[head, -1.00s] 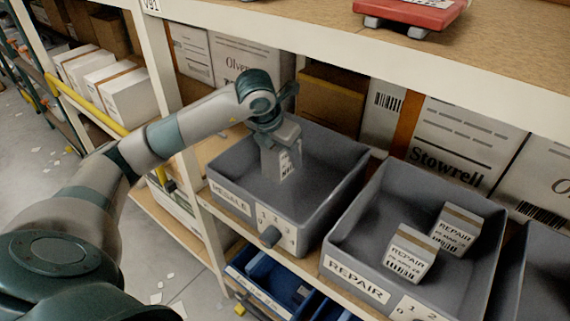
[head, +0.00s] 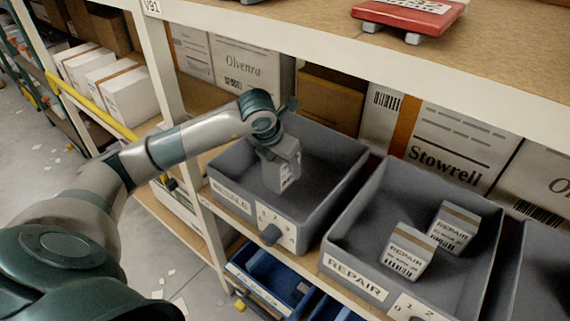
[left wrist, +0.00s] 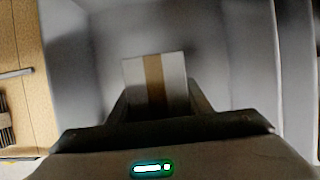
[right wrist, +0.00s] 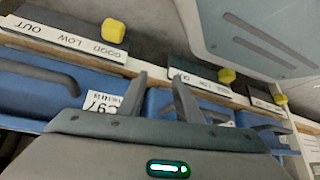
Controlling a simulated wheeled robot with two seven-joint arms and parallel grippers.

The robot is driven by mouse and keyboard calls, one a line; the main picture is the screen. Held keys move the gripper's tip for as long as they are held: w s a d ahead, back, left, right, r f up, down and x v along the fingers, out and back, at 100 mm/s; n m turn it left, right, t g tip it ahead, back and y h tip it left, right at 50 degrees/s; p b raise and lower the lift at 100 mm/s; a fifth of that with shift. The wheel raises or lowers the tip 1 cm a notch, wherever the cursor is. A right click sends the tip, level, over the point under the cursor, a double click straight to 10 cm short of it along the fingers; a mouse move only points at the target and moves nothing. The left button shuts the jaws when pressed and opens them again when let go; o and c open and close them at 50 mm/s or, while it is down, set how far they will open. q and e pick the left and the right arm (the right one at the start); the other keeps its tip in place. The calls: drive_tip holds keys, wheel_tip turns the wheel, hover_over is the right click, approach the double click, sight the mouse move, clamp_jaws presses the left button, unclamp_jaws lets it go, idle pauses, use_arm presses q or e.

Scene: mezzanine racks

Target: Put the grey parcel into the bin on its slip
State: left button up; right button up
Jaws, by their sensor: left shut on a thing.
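My left gripper (head: 279,157) is shut on the grey parcel (head: 287,178) and holds it inside the grey bin labelled RESALE (head: 232,197). The parcel's white slip faces the head camera, but its print is too small to read. In the left wrist view the parcel (left wrist: 154,82) sits between the fingers, with a brown tape strip across it. Bin walls surround it; I cannot tell whether it touches the floor. My right gripper (right wrist: 157,88) is open and empty in front of blue bins, seen only in the right wrist view.
A grey REPAIR bin (head: 356,283) with two labelled parcels (head: 409,252) stands to the right, and another grey bin (head: 541,262) beyond it. The upper shelf (head: 300,45) overhangs the bins. Cartons (head: 450,140) stand behind. Blue bins (head: 266,284) sit below.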

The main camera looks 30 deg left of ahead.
use_arm(q)
drive_tip(key=shift+f, duration=0.1)
use_arm(e)
drive_tip(key=shift+w, duration=0.2)
use_arm(q)
drive_tip(key=shift+f+b, duration=0.2)
drive_tip(key=shift+b, duration=0.2)
use_arm(e)
drive_tip(key=shift+w+a+r, duration=0.25)
drive_tip(key=shift+w+r, duration=0.05)
drive_tip(key=shift+w, duration=0.35)
use_arm(q)
drive_tip(key=shift+f+b, duration=0.3)
use_arm(e)
drive_tip(key=shift+a+t, duration=0.2)
drive_tip(key=shift+t, duration=0.1)
use_arm(q)
drive_tip(key=o, duration=1.3)
use_arm(e)
drive_tip(key=shift+w+r, duration=0.3)
drive_tip(key=shift+w, duration=0.15)
use_arm(q)
drive_tip(key=shift+r, duration=0.15)
use_arm(e)
drive_tip(key=shift+w+r, duration=0.1)
drive_tip(key=shift+w, duration=0.15)
